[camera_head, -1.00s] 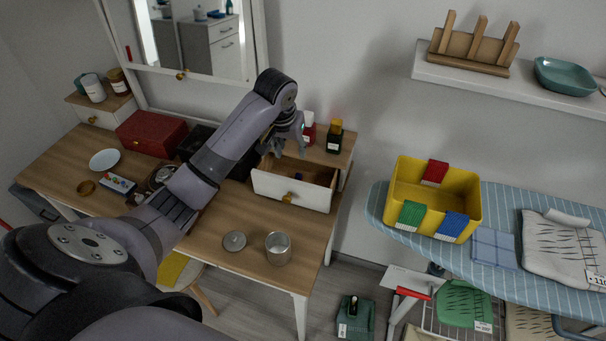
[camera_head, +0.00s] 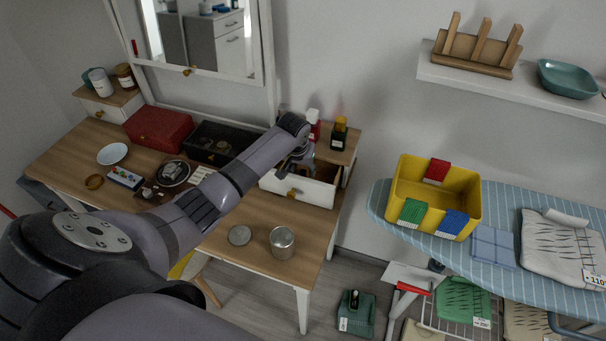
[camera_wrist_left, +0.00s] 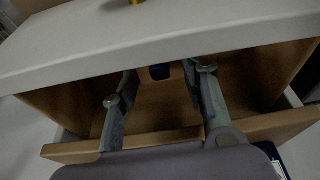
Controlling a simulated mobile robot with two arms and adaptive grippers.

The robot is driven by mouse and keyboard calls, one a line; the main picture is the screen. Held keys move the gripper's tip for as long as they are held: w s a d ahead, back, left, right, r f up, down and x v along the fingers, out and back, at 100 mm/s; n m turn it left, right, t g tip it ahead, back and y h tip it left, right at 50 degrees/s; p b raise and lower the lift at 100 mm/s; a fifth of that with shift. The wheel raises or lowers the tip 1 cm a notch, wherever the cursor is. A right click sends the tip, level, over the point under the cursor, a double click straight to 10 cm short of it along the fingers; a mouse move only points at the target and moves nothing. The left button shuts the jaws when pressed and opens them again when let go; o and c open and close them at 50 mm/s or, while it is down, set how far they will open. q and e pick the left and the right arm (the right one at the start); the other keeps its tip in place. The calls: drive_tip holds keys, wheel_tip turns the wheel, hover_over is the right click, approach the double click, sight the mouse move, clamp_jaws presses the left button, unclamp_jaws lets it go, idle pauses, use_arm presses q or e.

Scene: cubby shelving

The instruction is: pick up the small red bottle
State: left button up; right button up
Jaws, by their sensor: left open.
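A red bottle with a white top (camera_head: 313,128) stands on the small drawer unit at the back right of the desk. My left gripper (camera_head: 290,172) is over the pulled-out drawer (camera_head: 318,191), its fingers reaching down into it. In the left wrist view the gripper (camera_wrist_left: 160,76) is open, with both fingers apart inside the drawer. A small dark-blue-looking object (camera_wrist_left: 160,71) shows between the fingertips, toward the drawer's far end. Its full shape is hidden, and I cannot tell whether the fingers touch it. My right gripper is not in view.
A dark bottle with a yellow cap (camera_head: 338,134) stands beside the red-coloured one. An open metal can (camera_head: 282,242) and a round lid (camera_head: 239,235) are on the desk in front. A black box (camera_head: 217,144) and a red box (camera_head: 158,129) stand left of the arm.

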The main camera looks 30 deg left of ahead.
use_arm(q)
drive_tip(key=shift+w+f, duration=0.15)
drive_tip(key=shift+f, duration=0.35)
drive_tip(key=shift+c, duration=0.3)
clamp_jaws()
